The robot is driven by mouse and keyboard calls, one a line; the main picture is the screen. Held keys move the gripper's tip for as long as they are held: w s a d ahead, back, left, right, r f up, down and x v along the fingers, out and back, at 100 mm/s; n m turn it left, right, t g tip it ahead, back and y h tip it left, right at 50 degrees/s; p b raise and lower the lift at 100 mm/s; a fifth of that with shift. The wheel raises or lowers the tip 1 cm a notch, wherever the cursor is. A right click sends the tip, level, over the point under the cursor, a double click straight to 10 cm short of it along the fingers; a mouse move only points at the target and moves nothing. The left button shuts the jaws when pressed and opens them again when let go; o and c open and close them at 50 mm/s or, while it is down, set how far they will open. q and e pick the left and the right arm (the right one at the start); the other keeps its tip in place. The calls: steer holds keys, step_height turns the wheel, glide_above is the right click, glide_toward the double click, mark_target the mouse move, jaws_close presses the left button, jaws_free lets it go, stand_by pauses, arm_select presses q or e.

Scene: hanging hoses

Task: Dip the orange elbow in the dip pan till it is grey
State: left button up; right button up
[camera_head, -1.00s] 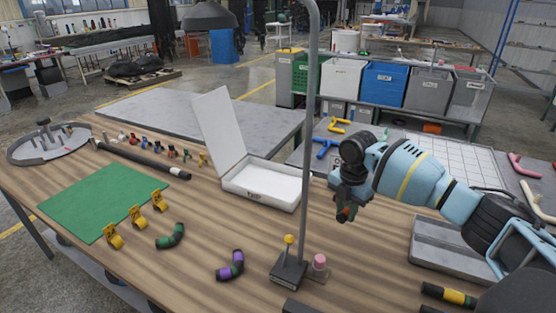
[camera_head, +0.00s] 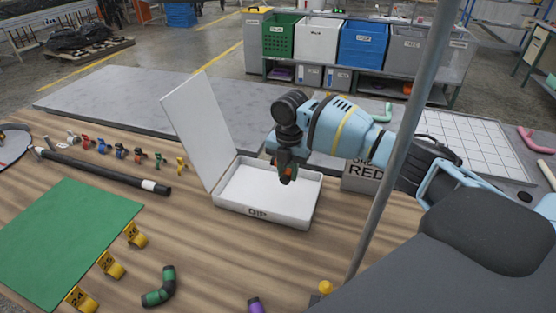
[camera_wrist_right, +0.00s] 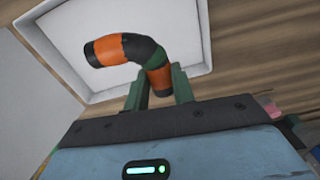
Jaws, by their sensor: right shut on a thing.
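The orange elbow (camera_wrist_right: 130,50) has orange bands and black parts, with a dark grey bend. My right gripper (camera_wrist_right: 157,90) is shut on one end of it in the right wrist view. In the head view my right gripper (camera_head: 286,172) points down over the open white dip pan (camera_head: 264,216), which is labelled DIP. The elbow shows there only as a small orange and dark bit (camera_head: 290,173) at the fingertips. It appears above the pan floor; I cannot tell the exact height. My left gripper is not in view.
The pan's white lid (camera_head: 196,125) stands open at its left. A grey post (camera_head: 395,160) rises in front of my right arm. A green-banded elbow (camera_head: 160,288), yellow clips (camera_head: 110,265) and a green mat (camera_head: 68,235) lie to the left. A sign reading RED (camera_head: 365,176) stands right of the pan.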

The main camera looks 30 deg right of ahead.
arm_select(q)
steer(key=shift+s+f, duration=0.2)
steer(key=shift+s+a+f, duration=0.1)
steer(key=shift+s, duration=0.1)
arm_select(e)
steer(key=shift+s+f, duration=0.1)
